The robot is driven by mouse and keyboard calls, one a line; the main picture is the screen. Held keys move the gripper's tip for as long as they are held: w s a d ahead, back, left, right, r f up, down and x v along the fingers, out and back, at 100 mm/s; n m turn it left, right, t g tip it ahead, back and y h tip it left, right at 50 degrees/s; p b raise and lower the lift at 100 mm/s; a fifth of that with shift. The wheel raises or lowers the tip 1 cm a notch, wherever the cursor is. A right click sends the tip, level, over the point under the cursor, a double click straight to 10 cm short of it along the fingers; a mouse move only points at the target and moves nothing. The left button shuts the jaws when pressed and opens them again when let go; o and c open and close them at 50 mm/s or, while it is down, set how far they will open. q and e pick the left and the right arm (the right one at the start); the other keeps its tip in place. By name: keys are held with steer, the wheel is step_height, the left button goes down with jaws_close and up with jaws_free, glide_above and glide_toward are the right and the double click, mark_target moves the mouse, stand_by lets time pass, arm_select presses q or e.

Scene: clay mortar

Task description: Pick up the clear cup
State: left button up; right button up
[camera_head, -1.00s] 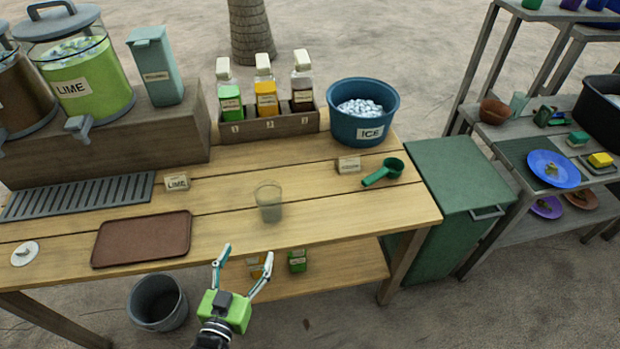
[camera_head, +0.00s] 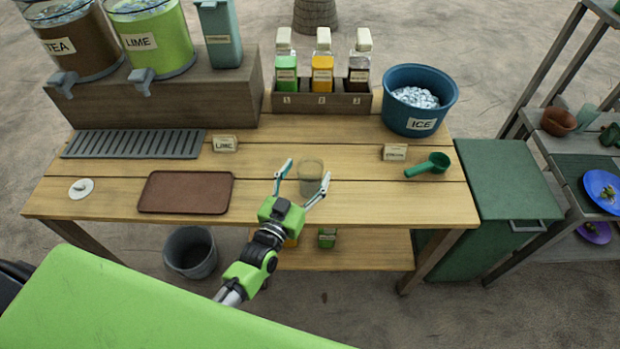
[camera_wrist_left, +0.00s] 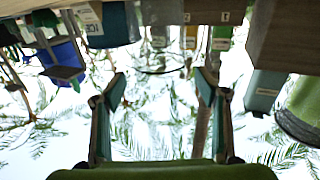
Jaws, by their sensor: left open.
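The clear cup (camera_head: 311,172) stands upright on the wooden table (camera_head: 400,205), near its middle. My left gripper (camera_head: 305,180) reaches in over the front edge of the table, open, with nothing held. In the head view its two fingertips show at the left and right of the cup. I cannot tell how far the cup is between the fingers. In the left wrist view the open fingers (camera_wrist_left: 159,80) frame a faint curved rim, probably the cup, hard to make out. My right gripper is not in view.
A brown tray (camera_head: 186,192) lies left of the cup. A green scoop (camera_head: 428,165) and a small label block (camera_head: 395,152) lie to its right. The bottle rack (camera_head: 322,101) and blue ice bucket (camera_head: 420,100) stand behind. The table around the cup is clear.

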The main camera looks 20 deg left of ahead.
mark_target(315, 158)
arm_select(q)
steer(key=w, duration=0.3)
steer(key=shift+w+d+f, duration=0.1)
steer(key=shift+d, duration=0.05)
steer(key=c, duration=1.1)
steer(key=shift+c, duration=0.2)
